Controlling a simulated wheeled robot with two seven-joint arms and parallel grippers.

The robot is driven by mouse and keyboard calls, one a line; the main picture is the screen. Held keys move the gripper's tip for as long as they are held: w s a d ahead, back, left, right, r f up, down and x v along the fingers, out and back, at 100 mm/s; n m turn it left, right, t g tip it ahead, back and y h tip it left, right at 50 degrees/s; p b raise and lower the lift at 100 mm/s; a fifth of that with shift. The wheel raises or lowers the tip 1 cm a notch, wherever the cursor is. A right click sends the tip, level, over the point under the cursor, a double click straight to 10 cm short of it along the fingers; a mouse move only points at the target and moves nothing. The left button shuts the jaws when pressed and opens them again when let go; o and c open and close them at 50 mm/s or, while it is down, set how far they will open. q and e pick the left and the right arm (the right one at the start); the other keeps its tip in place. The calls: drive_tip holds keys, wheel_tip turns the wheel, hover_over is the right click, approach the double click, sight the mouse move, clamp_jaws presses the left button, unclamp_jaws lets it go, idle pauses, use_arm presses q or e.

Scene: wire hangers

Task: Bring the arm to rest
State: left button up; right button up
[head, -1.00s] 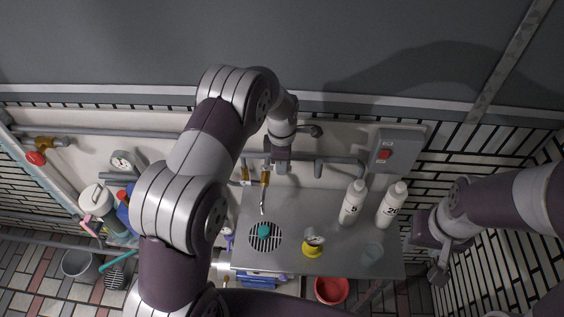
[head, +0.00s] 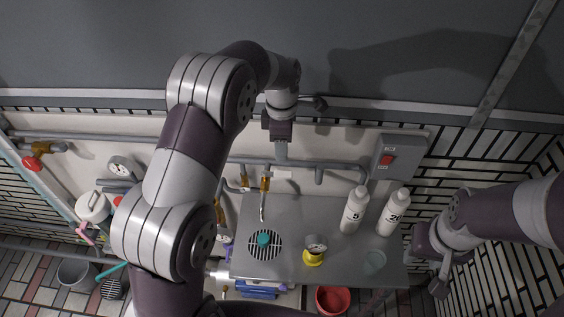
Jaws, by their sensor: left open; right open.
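My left arm rises from the bottom and bends over at the top of the view. Its gripper (head: 281,152) points down in front of the white wall panel, above the back edge of the steel counter (head: 293,215). Nothing shows in it, and the gap between its fingers is hard to make out. My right arm comes in from the right edge. Its gripper (head: 439,282) hangs down to the right of the counter, in front of the tiled wall, and appears empty.
A grey pipe (head: 340,163) runs along the wall near the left gripper. A switch box (head: 399,155) hangs right; a red bucket (head: 332,299) stands below.

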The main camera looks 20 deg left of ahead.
use_arm(q)
wheel_tip(320, 180, up, 3)
drive_tip(key=shift+p, duration=0.95)
drive_tip(key=s+a+f+m+b, duration=0.1)
drive_tip(key=s+f+m+b, duration=0.1)
drive_tip(key=s+m, duration=0.8)
drive_tip(key=s+a+f+m+t+b, duration=0.1)
drive_tip(key=s+a+f+m+b, duration=0.1)
drive_tip(key=s+m, duration=0.8)
drive_tip(key=shift+s+f+b, duration=0.75)
drive_tip(key=shift+f+b, duration=0.05)
drive_tip(key=shift+b, duration=0.05)
drive_tip(key=shift+s, duration=0.2)
